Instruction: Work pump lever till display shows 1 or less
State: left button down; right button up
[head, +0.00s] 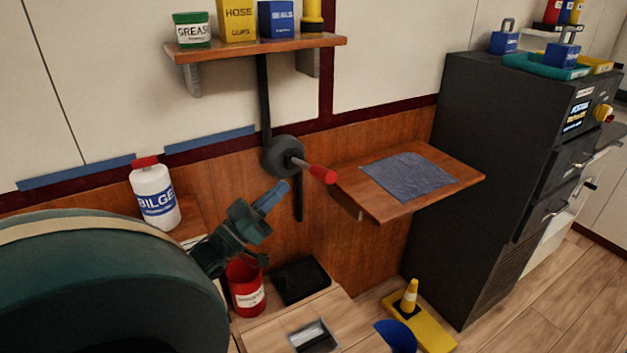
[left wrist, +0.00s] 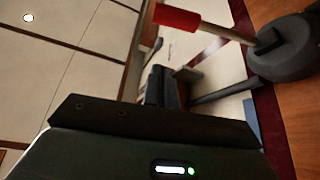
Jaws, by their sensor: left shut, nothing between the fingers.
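The pump lever is a pale rod with a red grip (head: 322,176) on a round dark hub (head: 283,156) fixed to the wood-panelled wall; the rod points right and outward. In the left wrist view the red grip (left wrist: 177,17) is at the top and the hub (left wrist: 284,48) at the right. My left gripper (head: 274,195), with blue fingertips, is below and left of the grip, apart from it, shut and empty. The dark cabinet's front has a small lit panel (head: 577,113); I cannot read a number or tell whether it is the pump's display. My right gripper is not in view.
A wooden shelf (head: 255,47) with several containers is above the lever. A side shelf (head: 440,190) with a grey cloth (head: 408,177) is to its right. A white BILGE bottle (head: 155,194) stands left; a red can (head: 245,285) and black tray (head: 301,281) are below.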

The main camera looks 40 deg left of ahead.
pick_arm(q)
jog(key=shift+a+r, duration=0.3)
jog(key=shift+r, duration=0.2)
notch_tip(320, 180, up, 5)
send_over(314, 172)
jog(key=s, duration=0.3)
jog(key=f, duration=0.1)
jog(key=d+f, duration=0.1)
jog(key=w+f, duration=0.1)
jog(key=shift+d+f+p, duration=0.15)
jog(key=shift+d+p, duration=0.1)
jog(key=shift+p, duration=0.05)
jog(key=shift+d+f, duration=0.1)
jog(key=shift+f, duration=0.25)
